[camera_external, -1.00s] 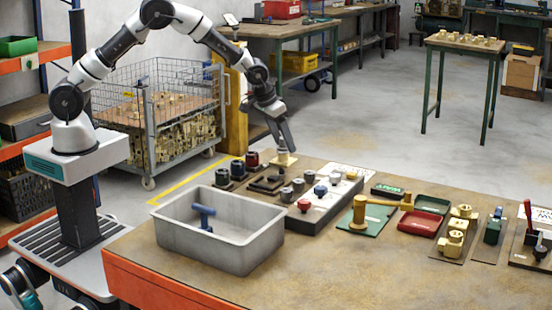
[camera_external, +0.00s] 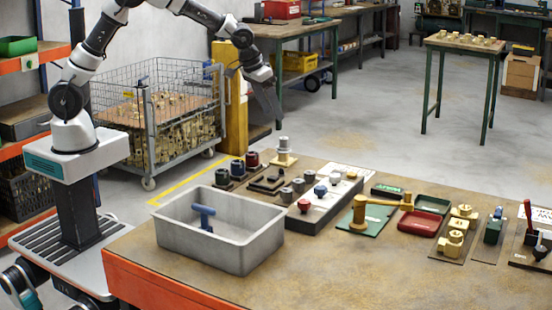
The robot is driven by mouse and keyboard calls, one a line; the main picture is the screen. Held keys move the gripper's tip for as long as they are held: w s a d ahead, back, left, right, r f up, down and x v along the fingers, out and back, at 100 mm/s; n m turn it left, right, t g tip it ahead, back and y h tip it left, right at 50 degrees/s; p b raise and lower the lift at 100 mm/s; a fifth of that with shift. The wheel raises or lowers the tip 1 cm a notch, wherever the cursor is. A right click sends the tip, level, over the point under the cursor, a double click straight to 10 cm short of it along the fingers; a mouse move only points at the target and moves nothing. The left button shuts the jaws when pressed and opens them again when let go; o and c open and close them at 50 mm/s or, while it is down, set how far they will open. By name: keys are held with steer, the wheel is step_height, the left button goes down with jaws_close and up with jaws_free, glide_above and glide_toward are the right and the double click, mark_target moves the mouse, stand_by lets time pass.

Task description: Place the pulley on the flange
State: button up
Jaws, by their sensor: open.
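A silver-grey stepped piece, which looks like the pulley (camera_external: 283,146), stands upright on the brass-coloured flange (camera_external: 284,161) at the far left edge of the workbench. The two appear to touch, but how fully the pulley is seated is too small to tell. My gripper (camera_external: 274,116) is open and empty. It hangs above and slightly left of the pulley, clear of it.
The front right is clear.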

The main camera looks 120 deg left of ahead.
steer(key=s+d+r+m+t+h, duration=0.15)
steer(key=d+r, duration=0.25)
steer(key=d, duration=0.4)
steer(key=d+r+m, duration=0.2)
steer(key=d+r, duration=0.2)
steer(key=d, duration=0.4)
steer(key=d+r+m+t, duration=0.1)
steer(key=d+r+m, duration=0.1)
steer(key=d+r, duration=0.5)
steer(key=s+d+f+m+h, duration=0.1)
steer(key=s+d+m, duration=0.2)
steer(key=s+d, duration=0.5)
steer(key=s+d+f+m+h, duration=0.1)
steer(key=s+d+m, duration=0.2)
steer(key=s+d, duration=0.5)
steer(key=d, duration=0.5)
steer(key=shift+t, duration=0.35)
steer(key=shift+r+m+h, duration=0.1)
steer(key=shift+m+h, duration=0.15)
step_height(320, 180, up, 6)
steer(key=p, duration=0.5)
steer(key=shift+f+p, duration=0.25)
steer(key=shift+p, duration=0.05)
